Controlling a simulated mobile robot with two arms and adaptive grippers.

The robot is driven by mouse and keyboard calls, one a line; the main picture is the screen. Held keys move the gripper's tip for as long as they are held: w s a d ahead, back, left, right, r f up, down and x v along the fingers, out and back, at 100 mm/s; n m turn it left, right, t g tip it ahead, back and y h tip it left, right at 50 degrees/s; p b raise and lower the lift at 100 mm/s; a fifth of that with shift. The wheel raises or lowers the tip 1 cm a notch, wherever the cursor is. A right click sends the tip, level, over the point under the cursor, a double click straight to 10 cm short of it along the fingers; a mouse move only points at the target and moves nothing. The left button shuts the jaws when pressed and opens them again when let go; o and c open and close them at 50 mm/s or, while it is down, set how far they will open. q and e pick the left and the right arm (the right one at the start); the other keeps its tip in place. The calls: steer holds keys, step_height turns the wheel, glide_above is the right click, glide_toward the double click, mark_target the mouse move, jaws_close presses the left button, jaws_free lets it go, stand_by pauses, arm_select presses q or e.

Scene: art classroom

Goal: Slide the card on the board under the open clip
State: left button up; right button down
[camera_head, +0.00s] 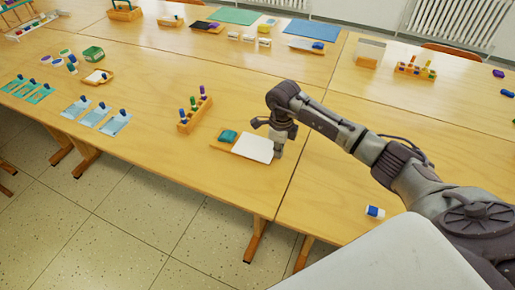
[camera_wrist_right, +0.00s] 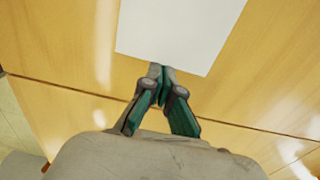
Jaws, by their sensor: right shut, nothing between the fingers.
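The board (camera_head: 219,146) is a flat wooden piece on the table, mostly covered. A teal clip (camera_head: 228,136) sits at its left end; I cannot tell how far its jaw is raised. The white card (camera_head: 253,148) lies flat to the right of the clip, covering much of the board; it also fills the top middle of the right wrist view (camera_wrist_right: 180,32). My right gripper (camera_head: 277,152) is shut and empty, pointing down at the card's right edge. In the right wrist view its closed fingertips (camera_wrist_right: 160,70) meet the card's near edge; contact is unclear. My left gripper is not in view.
A wooden rack with several markers (camera_head: 195,113) stands left of the board. A seam between tables runs just right of my gripper. A small blue and white block (camera_head: 375,212) lies at the right. The table in front of the board is clear.

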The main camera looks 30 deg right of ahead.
steer(key=shift+w+a+b, duration=0.6)
steer(key=shift+w+a, duration=0.15)
steer(key=shift+w, duration=0.1)
stand_by(1.0)
steer(key=shift+s+d, duration=0.1)
steer(key=shift+s+d+p, duration=0.3)
steer(key=shift+s+d, duration=0.05)
steer(key=shift+s, duration=0.05)
steer(key=shift+s, duration=0.1)
steer(key=shift+r, duration=0.1)
step_height(320, 180, up, 7)
steer(key=p, duration=0.4)
steer(key=shift+p, duration=0.4)
stand_by(0.3)
stand_by(0.4)
